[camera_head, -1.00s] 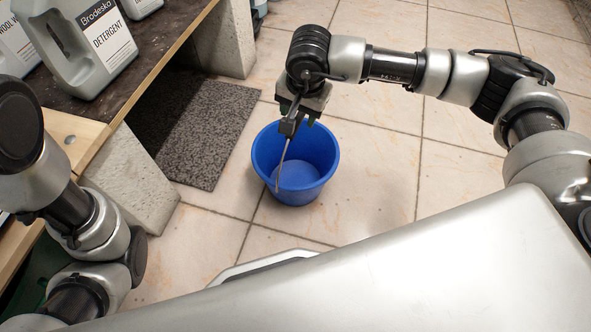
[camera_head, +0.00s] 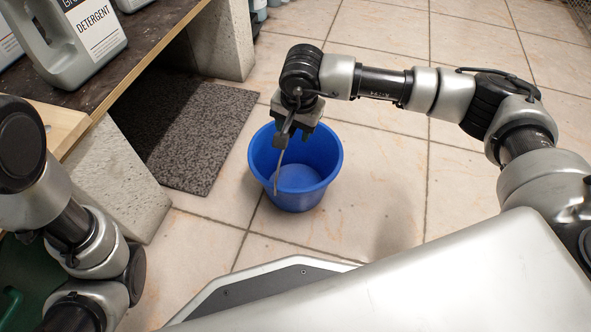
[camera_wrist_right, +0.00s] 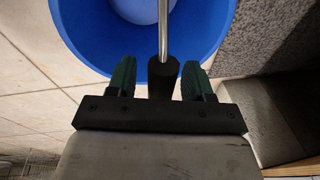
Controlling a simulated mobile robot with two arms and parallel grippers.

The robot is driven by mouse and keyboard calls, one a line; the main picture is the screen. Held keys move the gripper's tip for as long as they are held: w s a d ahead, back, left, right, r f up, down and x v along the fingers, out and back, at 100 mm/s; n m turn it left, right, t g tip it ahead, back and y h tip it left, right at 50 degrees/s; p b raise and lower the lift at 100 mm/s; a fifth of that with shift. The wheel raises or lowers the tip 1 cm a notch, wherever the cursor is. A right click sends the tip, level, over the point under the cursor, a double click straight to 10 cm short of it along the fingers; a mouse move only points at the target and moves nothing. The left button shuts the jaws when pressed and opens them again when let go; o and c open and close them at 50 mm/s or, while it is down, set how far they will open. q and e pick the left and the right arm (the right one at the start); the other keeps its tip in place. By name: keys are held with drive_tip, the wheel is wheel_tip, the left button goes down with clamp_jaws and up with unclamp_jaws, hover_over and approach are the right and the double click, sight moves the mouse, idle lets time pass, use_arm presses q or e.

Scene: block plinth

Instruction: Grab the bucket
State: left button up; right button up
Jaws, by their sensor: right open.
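The blue bucket (camera_head: 320,185) stands upright on the tiled floor in the head view. In the wrist view its rim and inside (camera_wrist_right: 85,25) fill the top. A thin metal rod (camera_wrist_right: 163,30) with a black grip runs across the bucket's opening; it looks like its handle, but I cannot tell how it attaches. My right gripper (camera_head: 291,128) is open above the bucket's back rim. In the wrist view the black grip lies between its two spread fingers (camera_wrist_right: 160,78), with gaps visible on both sides. My left gripper is out of view.
A table (camera_head: 140,48) with a detergent jug (camera_head: 75,50) stands at the left on concrete blocks (camera_head: 128,185). A dark grey mat (camera_head: 205,130) lies left of the bucket. The tiled floor to the right is clear.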

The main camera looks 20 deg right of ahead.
clamp_jaws()
drive_tip(key=shift+r, duration=0.15)
